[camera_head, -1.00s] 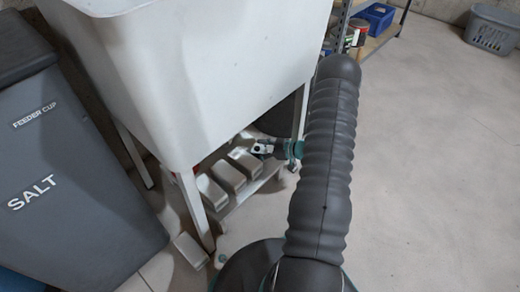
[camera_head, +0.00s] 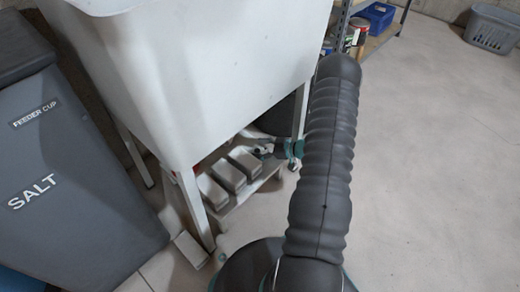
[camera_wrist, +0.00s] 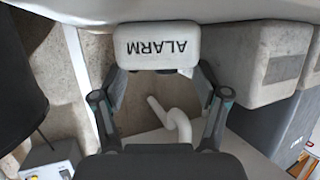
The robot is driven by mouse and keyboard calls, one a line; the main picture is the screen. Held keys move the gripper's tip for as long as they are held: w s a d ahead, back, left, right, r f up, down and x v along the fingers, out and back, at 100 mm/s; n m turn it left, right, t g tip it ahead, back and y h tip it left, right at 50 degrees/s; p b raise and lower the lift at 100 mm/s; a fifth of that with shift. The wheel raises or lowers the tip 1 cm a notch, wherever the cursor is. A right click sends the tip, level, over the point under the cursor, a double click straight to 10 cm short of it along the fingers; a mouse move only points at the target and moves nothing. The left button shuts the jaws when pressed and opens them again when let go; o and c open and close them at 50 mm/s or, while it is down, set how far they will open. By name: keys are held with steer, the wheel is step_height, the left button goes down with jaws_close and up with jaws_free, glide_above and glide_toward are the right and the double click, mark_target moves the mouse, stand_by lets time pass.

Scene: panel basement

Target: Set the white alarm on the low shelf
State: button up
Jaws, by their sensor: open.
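The white alarm (camera_wrist: 157,47) is a small rounded block. Its black ALARM lettering reads upside down in the wrist view. My gripper (camera_wrist: 158,76) is open, with one fingertip near each lower side of the alarm; I cannot tell whether they touch it. In the head view my gripper (camera_head: 262,146) is under the white basin, beside a row of pale blocks (camera_head: 228,174) on a low platform (camera_head: 238,199). The labels there are too small to read, so I cannot tell which block is the alarm. My arm hides part of the platform's right side.
The white basin (camera_head: 200,70) hangs over the platform, with a leg (camera_head: 193,200) in front. A grey SALT bin (camera_head: 70,180) stands left. A pale block (camera_head: 190,249) lies on the floor. Grey blocks (camera_wrist: 267,60) sit right of the alarm. Open floor (camera_head: 430,170) lies right.

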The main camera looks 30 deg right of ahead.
steer(key=p+v, duration=0.1)
steer(key=v, duration=1.1)
steer(key=shift+r, duration=0.15)
